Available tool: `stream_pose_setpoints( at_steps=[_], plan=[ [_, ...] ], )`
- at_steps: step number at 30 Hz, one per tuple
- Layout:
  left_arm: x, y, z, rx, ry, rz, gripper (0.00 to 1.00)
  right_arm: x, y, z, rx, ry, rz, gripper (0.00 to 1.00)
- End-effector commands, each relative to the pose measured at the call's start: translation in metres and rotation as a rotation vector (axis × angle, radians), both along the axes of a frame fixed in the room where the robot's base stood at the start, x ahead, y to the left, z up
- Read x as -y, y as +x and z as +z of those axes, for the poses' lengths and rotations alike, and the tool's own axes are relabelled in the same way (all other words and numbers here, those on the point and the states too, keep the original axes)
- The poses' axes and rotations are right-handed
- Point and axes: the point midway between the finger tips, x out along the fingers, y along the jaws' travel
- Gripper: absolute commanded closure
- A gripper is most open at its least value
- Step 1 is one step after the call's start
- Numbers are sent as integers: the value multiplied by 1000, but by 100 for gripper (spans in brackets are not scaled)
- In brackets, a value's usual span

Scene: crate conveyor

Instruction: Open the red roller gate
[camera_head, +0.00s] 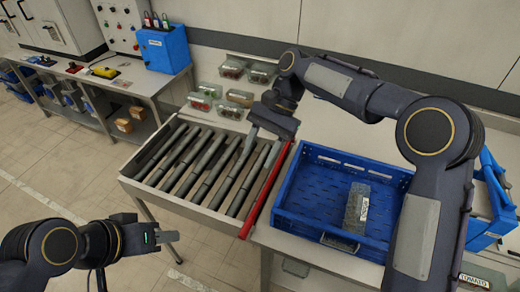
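The red roller gate (265,190) is a long red bar along the right end of the roller conveyor (212,208), between the rollers and the blue crate. It lies low, level with the conveyor frame. My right gripper (268,132) is at the far end of the gate, over the last rollers. Its fingers are hard to make out against the dark rollers, and I cannot tell whether it touches the bar. My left gripper (166,237) hangs in front of the conveyor's near left side, apart from the gate, with nothing visible in it.
A blue crate (290,220) holding a clear labelled box (357,207) stands right of the gate. My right arm passes over the crate's right side. Small bins (233,70) line the back. A side bench (88,70) with a blue box (165,48) is at upper left.

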Motion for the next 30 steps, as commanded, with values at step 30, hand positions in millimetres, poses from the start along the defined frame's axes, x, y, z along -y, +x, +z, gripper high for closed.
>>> stream_pose_setpoints(
  at_steps=[30],
  plan=[
    [0,0,-3,0,0,0,64,30,37,62,0,-1,1,56]
  ],
)
